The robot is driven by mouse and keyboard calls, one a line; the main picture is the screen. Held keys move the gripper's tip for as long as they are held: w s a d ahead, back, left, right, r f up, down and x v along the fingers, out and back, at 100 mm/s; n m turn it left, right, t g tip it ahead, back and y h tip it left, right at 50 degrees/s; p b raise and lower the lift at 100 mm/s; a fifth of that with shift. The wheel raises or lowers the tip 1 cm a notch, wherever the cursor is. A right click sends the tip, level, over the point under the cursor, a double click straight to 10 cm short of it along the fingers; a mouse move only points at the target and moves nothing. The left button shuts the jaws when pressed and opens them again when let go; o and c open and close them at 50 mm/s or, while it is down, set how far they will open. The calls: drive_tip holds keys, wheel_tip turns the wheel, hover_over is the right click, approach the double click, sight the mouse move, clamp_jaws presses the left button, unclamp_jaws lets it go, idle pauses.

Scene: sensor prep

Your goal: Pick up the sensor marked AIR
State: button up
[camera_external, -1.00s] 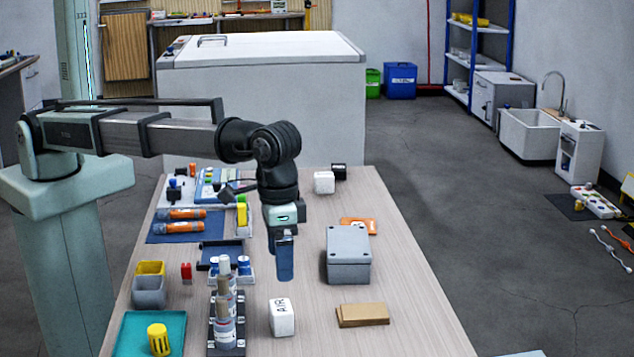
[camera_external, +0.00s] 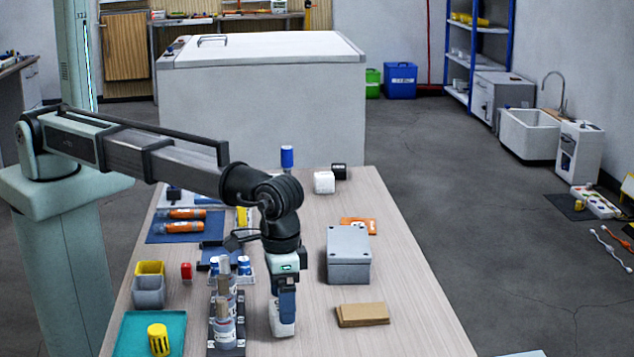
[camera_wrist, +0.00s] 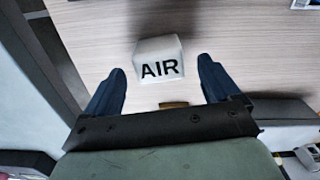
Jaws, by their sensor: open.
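The sensor marked AIR (camera_wrist: 160,58) is a small white block with black letters on the side facing my wrist camera. It stands on the wooden table. In the external view the AIR sensor (camera_external: 282,322) shows only in its lower part, below my gripper, which hides its top. My gripper (camera_external: 285,305) points down over it. In the wrist view my gripper's two blue fingers (camera_wrist: 160,88) are apart, and the sensor appears between and just beyond their tips. I cannot tell whether either finger touches it.
A rack of bottles (camera_external: 224,325) stands close to the left of my gripper. A grey box (camera_external: 348,257) and a brown block (camera_external: 362,315) are to the right. A teal tray (camera_external: 125,335) with a yellow cup lies at the front left. The table between sensor and brown block is clear.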

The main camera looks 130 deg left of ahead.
drive_tip(key=f, duration=0.4)
drive_tip(key=shift+s+d+f, duration=0.1)
drive_tip(key=shift+d+f, duration=0.05)
drive_tip(key=shift+d, duration=0.05)
drive_tip(key=c, duration=1.1)
